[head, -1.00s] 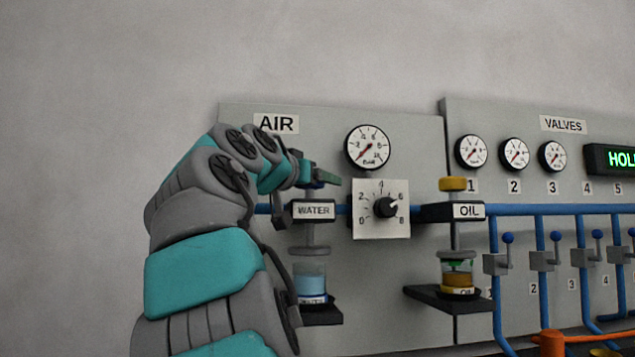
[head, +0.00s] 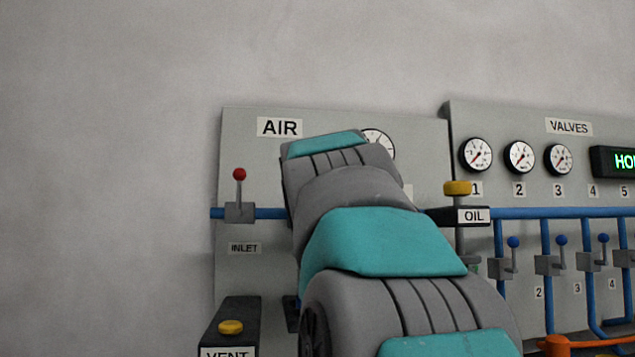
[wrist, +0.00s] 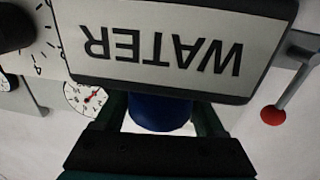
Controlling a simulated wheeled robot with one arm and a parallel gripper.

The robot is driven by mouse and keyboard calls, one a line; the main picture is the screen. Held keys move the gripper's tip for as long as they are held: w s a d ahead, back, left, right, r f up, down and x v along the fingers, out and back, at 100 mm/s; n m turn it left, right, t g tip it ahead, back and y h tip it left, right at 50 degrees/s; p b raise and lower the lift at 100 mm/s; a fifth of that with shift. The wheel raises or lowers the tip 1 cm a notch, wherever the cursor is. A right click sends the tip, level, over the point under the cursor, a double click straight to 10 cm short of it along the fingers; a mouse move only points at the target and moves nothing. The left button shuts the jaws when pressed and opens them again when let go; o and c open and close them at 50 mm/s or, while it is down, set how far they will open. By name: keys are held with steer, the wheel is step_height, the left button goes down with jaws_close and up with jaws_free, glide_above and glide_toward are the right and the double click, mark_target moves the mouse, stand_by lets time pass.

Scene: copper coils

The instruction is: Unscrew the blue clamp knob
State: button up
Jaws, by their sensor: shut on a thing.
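In the wrist view, the blue clamp knob (wrist: 160,114) sits between the two dark green fingers of my gripper (wrist: 157,108), just beside the black clamp body with the upside-down WATER label (wrist: 165,45). The gripper is shut on the knob, with a finger on each side. The black clamp body hides part of the knob and the fingertips. In the head view, my teal and grey arm hides the gripper, the blue knob and the WATER clamp.
A red-tipped lever (head: 239,176) stands on the blue pipe left of my arm and also shows in the wrist view (wrist: 272,115). A VENT box (head: 228,312) is low left. The OIL clamp's yellow knob (head: 457,188) is close right of my arm. The wall at left is clear.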

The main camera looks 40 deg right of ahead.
steer(key=n+t+y, duration=0.1)
steer(key=y, duration=0.1)
steer(key=n+t+y+p, duration=0.1)
steer(key=n+y, duration=0.1)
steer(key=a+n+t+y, duration=0.1)
steer(key=y, duration=0.1)
steer(key=shift+w+a+r, duration=0.1)
steer(key=shift+w, duration=0.2)
steer(key=shift+a+n+t+y, duration=0.2)
steer(key=shift+n+y, duration=0.6)
steer(key=shift+y, duration=0.3)
steer(key=shift+a+n+t+y, duration=0.2)
steer(key=shift+n+y, duration=0.6)
steer(key=shift+y, duration=0.3)
steer(key=shift+n+y, duration=0.3)
steer(key=shift+y, duration=0.2)
steer(key=shift+a+n+y, duration=0.25)
steer(key=shift+n+y, duration=0.75)
steer(key=shift+y, duration=0.5)
steer(key=o, duration=1.3)
steer(key=shift+o, duration=0.2)
steer(key=shift+s+d+b, duration=0.1)
steer(key=shift+s+d, duration=0.15)
steer(key=shift+s, duration=1.05)
steer(key=shift+s+d+b, duration=0.15)
steer(key=shift+s+d, duration=0.05)
steer(key=shift+s, duration=1.1)
steer(key=shift+s+d+b, duration=0.1)
steer(key=shift+s+d, duration=0.15)
steer(key=shift+s, duration=1.05)
